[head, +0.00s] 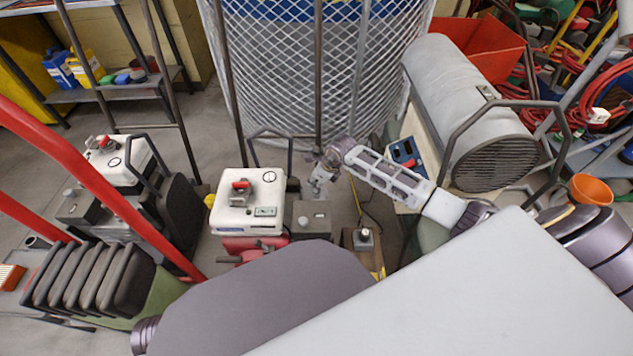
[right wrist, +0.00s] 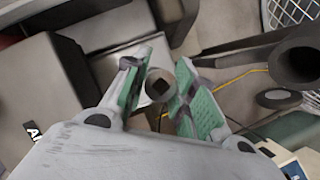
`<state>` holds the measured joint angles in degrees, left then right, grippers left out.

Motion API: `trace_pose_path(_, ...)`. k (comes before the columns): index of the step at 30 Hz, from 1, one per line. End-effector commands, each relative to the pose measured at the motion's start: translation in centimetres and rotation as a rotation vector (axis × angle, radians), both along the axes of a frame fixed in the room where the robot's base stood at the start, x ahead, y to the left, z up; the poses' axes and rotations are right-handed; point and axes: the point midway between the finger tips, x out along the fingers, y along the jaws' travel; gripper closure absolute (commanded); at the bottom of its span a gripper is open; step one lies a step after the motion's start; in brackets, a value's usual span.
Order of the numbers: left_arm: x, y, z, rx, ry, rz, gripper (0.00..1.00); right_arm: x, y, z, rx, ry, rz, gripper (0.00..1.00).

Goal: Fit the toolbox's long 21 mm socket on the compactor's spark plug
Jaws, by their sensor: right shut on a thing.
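My right gripper (head: 320,182) hangs just right of a white-topped engine (head: 250,200) with a red base. In the right wrist view, its green-padded fingers are closed on a grey round socket (right wrist: 160,84), seen end-on with a square hole towards the camera. The socket's length and far end are hidden in that view. A grey boxy part (head: 309,217) is below and beside the gripper in the head view. I cannot make out the spark plug, and cannot tell which machine is the compactor or where the toolbox is. My left gripper is not in view.
A wire mesh cage (head: 300,75) stands behind the gripper. A large grey cylindrical heater (head: 470,115) and black bar frames are at right. Another white-topped machine (head: 118,160) stands at left, behind a slanting red bar (head: 105,190). A dark block (right wrist: 40,95) is close left in the wrist view.

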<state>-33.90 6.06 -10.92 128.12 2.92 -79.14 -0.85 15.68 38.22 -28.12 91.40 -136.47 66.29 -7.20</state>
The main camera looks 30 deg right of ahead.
Motion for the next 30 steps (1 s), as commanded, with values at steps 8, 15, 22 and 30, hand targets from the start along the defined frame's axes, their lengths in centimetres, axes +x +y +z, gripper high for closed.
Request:
trace_pose_path(8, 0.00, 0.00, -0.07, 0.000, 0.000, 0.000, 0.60, 0.01, -0.02, -0.11, 0.000, 0.000, 0.000, 1.00)
trace_pose_path(15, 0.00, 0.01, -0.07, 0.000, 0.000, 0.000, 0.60, -0.02, -0.03, -0.15, 0.000, 0.001, 0.000, 0.64)
trace_pose_path(22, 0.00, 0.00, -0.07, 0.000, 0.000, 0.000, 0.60, 0.00, -0.02, -0.12, 0.000, 0.000, 0.000, 0.48)
trace_pose_path(30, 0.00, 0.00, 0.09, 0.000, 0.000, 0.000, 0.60, -0.03, -0.03, 0.04, 0.000, 0.001, 0.000, 0.48)
